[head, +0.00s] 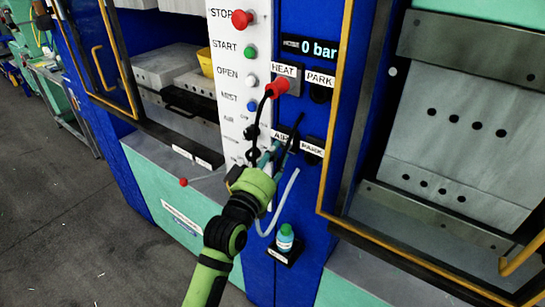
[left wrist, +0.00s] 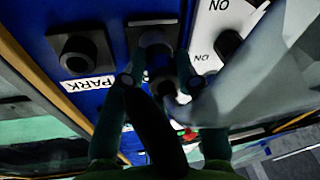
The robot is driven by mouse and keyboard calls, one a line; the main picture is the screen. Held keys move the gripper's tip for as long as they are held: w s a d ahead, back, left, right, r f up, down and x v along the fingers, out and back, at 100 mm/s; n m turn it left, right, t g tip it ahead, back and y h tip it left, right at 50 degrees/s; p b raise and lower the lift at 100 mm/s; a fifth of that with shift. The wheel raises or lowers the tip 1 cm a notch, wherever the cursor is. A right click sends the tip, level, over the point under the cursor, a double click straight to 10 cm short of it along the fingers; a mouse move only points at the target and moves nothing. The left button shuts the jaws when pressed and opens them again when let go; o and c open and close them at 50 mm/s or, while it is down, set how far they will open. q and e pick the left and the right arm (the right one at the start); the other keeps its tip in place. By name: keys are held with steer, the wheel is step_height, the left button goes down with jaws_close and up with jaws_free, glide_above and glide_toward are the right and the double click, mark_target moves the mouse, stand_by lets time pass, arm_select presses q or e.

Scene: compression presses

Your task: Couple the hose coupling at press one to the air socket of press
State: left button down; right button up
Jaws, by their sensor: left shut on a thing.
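My left gripper (head: 272,158) is at the press's blue front column, just below the AIR label (head: 281,136). It is shut on the hose coupling, which is mostly hidden by the fingers in the head view. The pale hose (head: 288,192) hangs down in a loop from there. In the left wrist view my left gripper (left wrist: 158,82) has the dark coupling (left wrist: 165,87) between its fingers. A dark round socket (left wrist: 155,42) lies right ahead of it. I cannot tell whether coupling and socket touch. My right gripper is not in view.
A PARK socket (left wrist: 80,52) sits beside it. Above, a red plug (head: 278,86) with a black cable is at HEAT. The display (head: 318,50) reads 0 bar. A white button panel (head: 232,75) stands left. A small bottle (head: 285,238) stands below on a black shelf.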

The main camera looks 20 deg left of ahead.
arm_select(q)
steer(key=c, duration=0.9)
jaws_free()
steer(key=shift+r, duration=0.1)
steer(key=shift+o, duration=0.2)
steer(key=shift+w+d, duration=0.1)
steer(key=shift+w, duration=0.05)
steer(key=s+a+f, duration=0.1)
steer(key=s+a, duration=0.1)
steer(key=s, duration=0.9)
steer(key=shift+s+f, duration=0.3)
steer(key=shift+s, duration=0.1)
